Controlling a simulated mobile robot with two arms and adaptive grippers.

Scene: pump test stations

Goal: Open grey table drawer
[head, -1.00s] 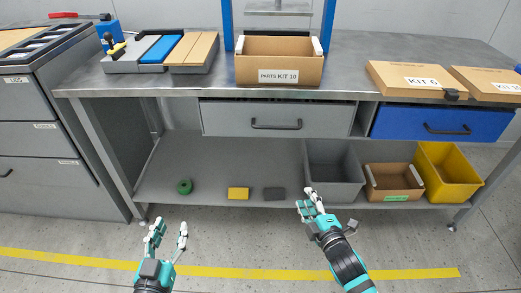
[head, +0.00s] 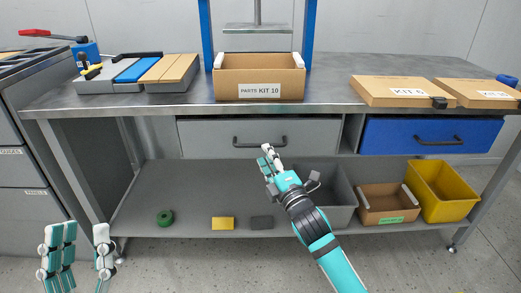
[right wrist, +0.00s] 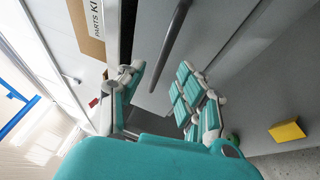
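The grey drawer (head: 215,139) is under the table top (head: 330,97), with a dark bar handle (head: 259,142) at its middle. It looks shut. My right gripper (head: 268,158) is just below and in front of the handle in the head view. In the right wrist view the handle (right wrist: 176,40) is ahead of my right gripper (right wrist: 155,95), whose fingers are apart with nothing between them. My left gripper (head: 82,250) is at the lower left, open and empty, away from the drawer.
A blue drawer (head: 385,136) is to the right. A cardboard box marked Parts Kit 10 (head: 258,80) stands above the grey drawer. Grey (head: 338,215), brown (head: 388,205) and yellow (head: 440,190) bins sit on the lower shelf (head: 190,190), left of which lies green tape (head: 165,217).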

